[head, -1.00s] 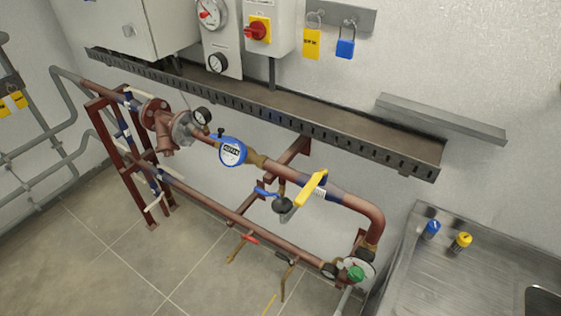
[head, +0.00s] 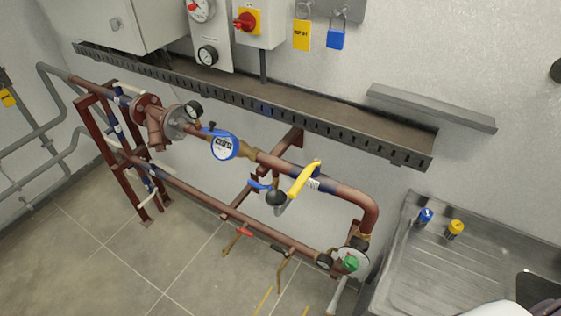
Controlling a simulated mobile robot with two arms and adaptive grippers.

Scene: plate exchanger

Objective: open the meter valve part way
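A blue round meter (head: 223,146) with a white dial sits on the upper red-brown pipe (head: 277,164). To its right on the same pipe is a valve with a yellow lever (head: 303,180). The lever lies across the pipe, not along it. A small blue handle (head: 260,185) and a dark round part (head: 276,198) are just below and left of the lever. No label shows which of these is the meter valve. Neither gripper is in view, and nothing touches the valves.
A slotted cable tray (head: 270,110) runs along the wall above the pipes. A metal sink (head: 400,270) with blue and yellow knobs stands at right. A red-handled valve (head: 243,232) and a green knob (head: 350,263) are on the lower pipe.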

